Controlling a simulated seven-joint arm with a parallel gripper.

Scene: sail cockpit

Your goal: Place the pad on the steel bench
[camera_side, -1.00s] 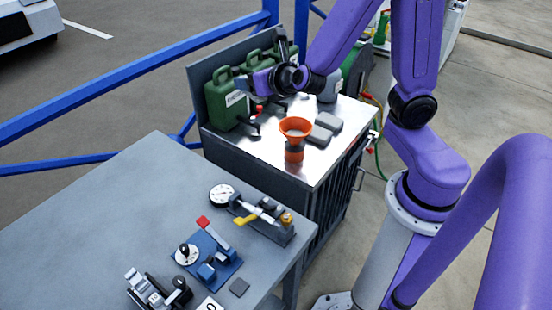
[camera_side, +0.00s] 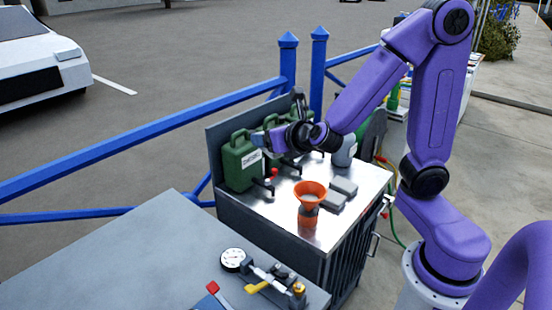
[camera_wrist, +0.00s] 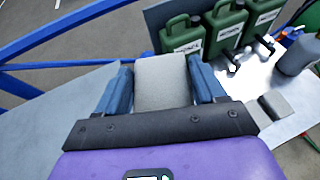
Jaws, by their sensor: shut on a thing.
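My gripper (camera_side: 262,140) is at the left rear of the steel bench (camera_side: 280,208), beside the green jugs. In the wrist view its blue fingers (camera_wrist: 162,80) are shut on a light grey pad (camera_wrist: 160,88), one finger on each side. The held pad cannot be made out clearly in the side view. The steel bench top also shows in the wrist view (camera_wrist: 256,84), to the right of the held pad.
Several green jugs (camera_side: 241,162) stand along the bench's back panel. An orange funnel (camera_side: 311,190) and two grey blocks (camera_side: 343,187) stand on the bench. A grey table (camera_side: 130,250) with gauge tools is in front. Blue railings (camera_side: 110,160) run behind.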

